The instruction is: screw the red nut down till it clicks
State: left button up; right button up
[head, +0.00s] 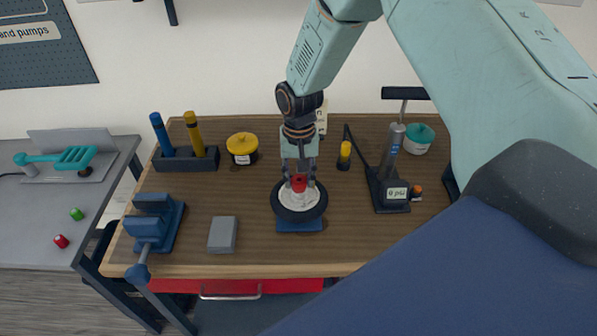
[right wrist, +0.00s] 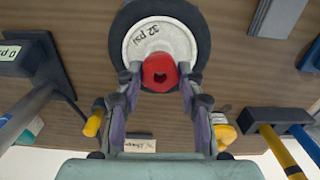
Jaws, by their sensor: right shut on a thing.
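The wheel lies flat on a blue stand (head: 299,226) on the wooden bench. My right gripper (head: 299,181) comes down from above with its fingers on both sides of the nut. In the right wrist view the fingers close on the red nut (right wrist: 159,72), and the hub (right wrist: 165,35) reads "32 psi". Whether the nut is seated on the hub is hidden. My left gripper is not in view.
A blue vise (head: 152,225) and a grey block (head: 223,235) stand left of the wheel. A floor pump (head: 391,185) with a hose stands on the right. A yellow pot (head: 242,147) and a holder with blue and yellow handles (head: 186,160) are behind.

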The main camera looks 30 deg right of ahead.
jog(key=shift+s+m+p, duration=0.15)
jog(key=shift+m+p, duration=0.75)
jog(key=shift+m, duration=0.5)
jog(key=m, duration=0.8)
jog(key=o, duration=1.2)
jog(key=shift+r, duration=0.1)
